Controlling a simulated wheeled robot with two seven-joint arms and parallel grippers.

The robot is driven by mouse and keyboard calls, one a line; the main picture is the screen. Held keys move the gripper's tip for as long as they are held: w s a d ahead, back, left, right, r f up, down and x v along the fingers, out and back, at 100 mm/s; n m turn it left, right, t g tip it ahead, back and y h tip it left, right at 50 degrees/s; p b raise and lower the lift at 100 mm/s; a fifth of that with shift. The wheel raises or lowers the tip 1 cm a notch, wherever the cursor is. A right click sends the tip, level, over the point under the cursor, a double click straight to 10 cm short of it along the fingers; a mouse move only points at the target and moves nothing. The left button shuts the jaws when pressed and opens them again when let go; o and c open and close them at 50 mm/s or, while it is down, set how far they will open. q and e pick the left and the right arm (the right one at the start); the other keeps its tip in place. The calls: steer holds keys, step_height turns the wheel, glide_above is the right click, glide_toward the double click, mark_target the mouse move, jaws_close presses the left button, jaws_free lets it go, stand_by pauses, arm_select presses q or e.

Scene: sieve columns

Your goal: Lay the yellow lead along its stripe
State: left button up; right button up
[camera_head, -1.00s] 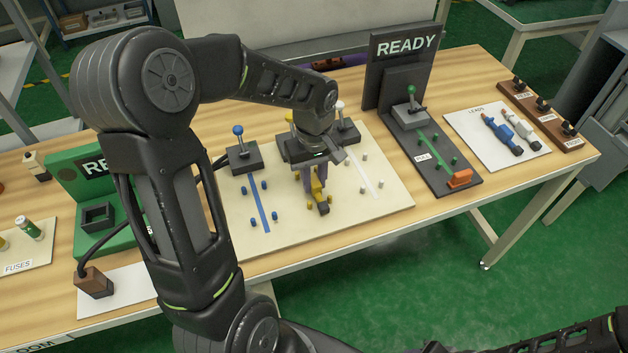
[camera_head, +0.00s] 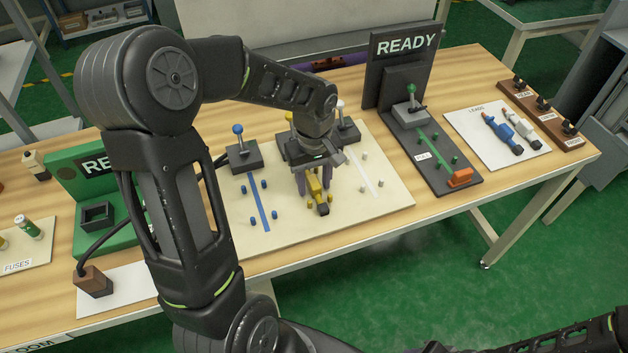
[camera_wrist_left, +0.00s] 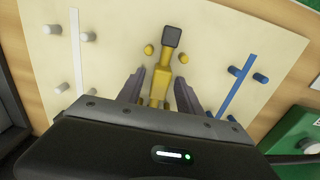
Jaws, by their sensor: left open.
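The yellow lead (camera_head: 316,188) lies on the cream board (camera_head: 392,195), its dark tip toward the front edge. In the left wrist view the lead (camera_wrist_left: 161,72) runs between two yellow pegs, with one peg (camera_wrist_left: 149,50) on its left and another (camera_wrist_left: 182,60) on its right. My left gripper (camera_head: 314,188) is open, its fingers one on each side of the lead's rear part, with gaps showing in the wrist view (camera_wrist_left: 159,88). A yellow stripe is not visible; lead and gripper cover that part. My right gripper is not in view.
A blue stripe (camera_head: 257,202) with blue pegs and a white stripe (camera_head: 364,175) with pale pegs flank the lead. Lever blocks stand behind. A black READY stand (camera_head: 398,75) and a white LEADS mat (camera_head: 475,120) holding blue and white leads are to the right.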

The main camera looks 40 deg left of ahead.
mark_target(314, 182)
arm_select(q)
step_height(314, 182, up, 12)
steer(key=shift+r, duration=0.15)
stand_by(0.3)
stand_by(0.6)
